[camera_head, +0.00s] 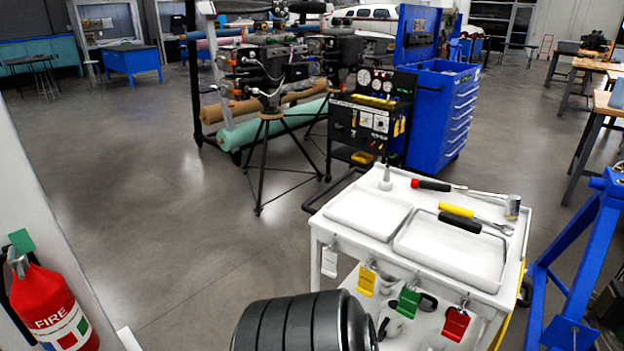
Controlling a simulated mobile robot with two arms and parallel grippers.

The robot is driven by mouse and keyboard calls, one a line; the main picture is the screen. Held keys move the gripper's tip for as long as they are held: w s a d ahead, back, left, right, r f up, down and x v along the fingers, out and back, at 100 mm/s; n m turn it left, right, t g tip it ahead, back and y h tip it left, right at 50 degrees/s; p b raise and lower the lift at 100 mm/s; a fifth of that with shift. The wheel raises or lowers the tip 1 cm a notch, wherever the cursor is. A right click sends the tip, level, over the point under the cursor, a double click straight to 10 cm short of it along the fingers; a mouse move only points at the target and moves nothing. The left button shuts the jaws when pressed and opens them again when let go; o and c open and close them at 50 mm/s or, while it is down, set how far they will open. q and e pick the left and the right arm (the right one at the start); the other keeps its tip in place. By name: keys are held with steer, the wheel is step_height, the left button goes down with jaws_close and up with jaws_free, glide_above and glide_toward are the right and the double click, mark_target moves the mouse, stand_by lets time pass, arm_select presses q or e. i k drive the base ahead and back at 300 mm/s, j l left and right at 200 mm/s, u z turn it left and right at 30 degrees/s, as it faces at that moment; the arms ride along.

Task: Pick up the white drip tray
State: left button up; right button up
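A white cart (318,222) stands right of centre. Two shallow white trays are on its top: a left tray (368,212), which looks empty, and a larger right tray (450,252). Which of them is the drip tray I cannot tell. A yellow-and-black handled tool (457,210) and a black-handled wrench (460,222) lie across the back of the right tray. Neither of my grippers is in view.
A hammer (432,185) and a small oil can (385,180) sit at the cart's back. Coloured tags (409,302) hang from its front. A black ribbed cylinder (290,325) is at the bottom. A blue stand (575,270) is close right.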

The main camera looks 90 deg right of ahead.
mark_target(455, 247)
steer(key=z, duration=3.65)
